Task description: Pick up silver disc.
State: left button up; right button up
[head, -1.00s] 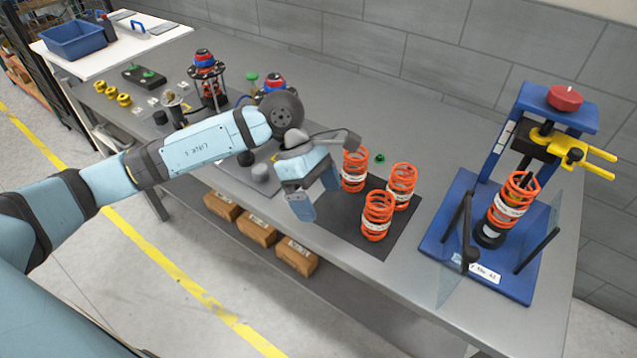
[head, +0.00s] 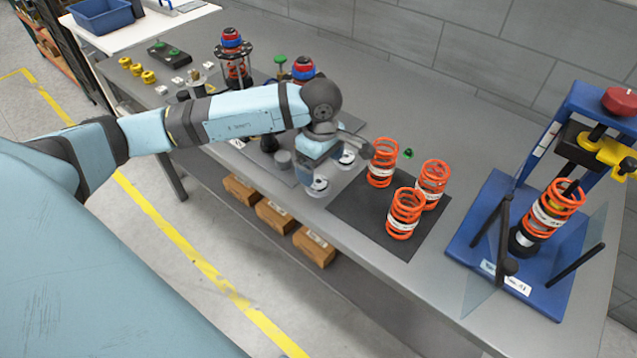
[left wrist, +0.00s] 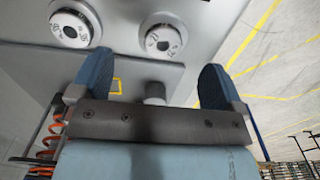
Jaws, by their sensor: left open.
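In the left wrist view both discs, one at the left (left wrist: 73,27) and one nearer the middle (left wrist: 161,40), lie beyond the fingertips. My left gripper (left wrist: 153,74) is open, with nothing between its blue fingers. My right gripper is in neither current view.
Orange springs (head: 404,213) stand on a dark mat (head: 350,208) to the right. A blue press fixture (head: 500,230) stands farther right. Spring assemblies (head: 234,62) stand at the back left. The bench's front edge is close.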

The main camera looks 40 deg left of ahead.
aim_at(318, 181)
pick_arm(q)
jog(key=f, duration=0.5)
jog(key=shift+s+a+p, duration=0.15)
jog(key=shift+s+p, duration=0.05)
jog(key=shift+p, duration=0.1)
jog(key=c, duration=1.1)
jog(key=shift+o, duration=0.2)
